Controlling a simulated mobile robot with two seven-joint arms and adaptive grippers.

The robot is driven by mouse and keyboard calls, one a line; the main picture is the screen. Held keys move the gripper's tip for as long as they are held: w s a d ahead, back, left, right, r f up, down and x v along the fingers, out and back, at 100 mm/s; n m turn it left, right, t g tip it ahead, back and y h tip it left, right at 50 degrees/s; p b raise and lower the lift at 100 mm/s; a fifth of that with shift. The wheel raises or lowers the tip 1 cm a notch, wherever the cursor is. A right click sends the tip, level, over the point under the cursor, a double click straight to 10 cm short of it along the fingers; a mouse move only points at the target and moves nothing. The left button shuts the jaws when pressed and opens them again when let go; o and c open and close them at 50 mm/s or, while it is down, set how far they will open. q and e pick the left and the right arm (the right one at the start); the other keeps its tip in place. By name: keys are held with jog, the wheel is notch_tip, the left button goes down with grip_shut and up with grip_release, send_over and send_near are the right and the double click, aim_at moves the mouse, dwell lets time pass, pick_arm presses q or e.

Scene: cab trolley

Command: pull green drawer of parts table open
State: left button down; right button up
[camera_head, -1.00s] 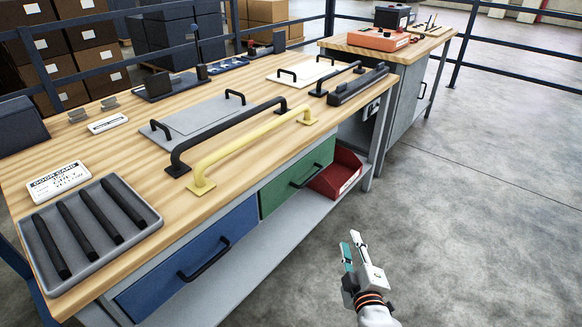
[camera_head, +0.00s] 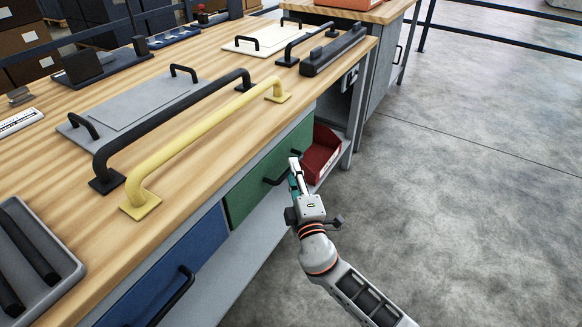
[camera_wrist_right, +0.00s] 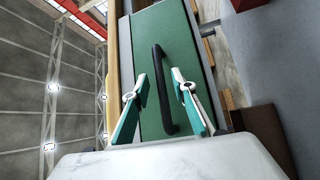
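The green drawer (camera_head: 250,190) is in the front of the parts table (camera_head: 200,160), to the right of a blue drawer (camera_head: 185,265), and looks shut. Its black bar handle (camera_head: 275,181) is partly covered by my right gripper (camera_head: 295,170) in the head view. In the right wrist view, the green drawer front (camera_wrist_right: 180,45) fills the middle. The black handle (camera_wrist_right: 161,85) lies between the two spread fingers of my right gripper (camera_wrist_right: 157,90), with a gap on each side. The right gripper is open and holds nothing. My left gripper is not in view.
A red bin (camera_head: 320,152) sits on the lower shelf just right of the green drawer. The blue drawer's handle (camera_head: 172,297) sticks out at lower left. A yellow bar handle (camera_head: 205,145) lies on the tabletop near the front edge. The floor to the right is clear.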

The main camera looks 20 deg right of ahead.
jog(key=shift+w+d+r, duration=0.1)
jog(key=shift+w+d, duration=0.05)
jog(key=shift+w, duration=0.8)
grip_shut()
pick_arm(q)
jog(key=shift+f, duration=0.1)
pick_arm(e)
jog(key=shift+d, duration=0.15)
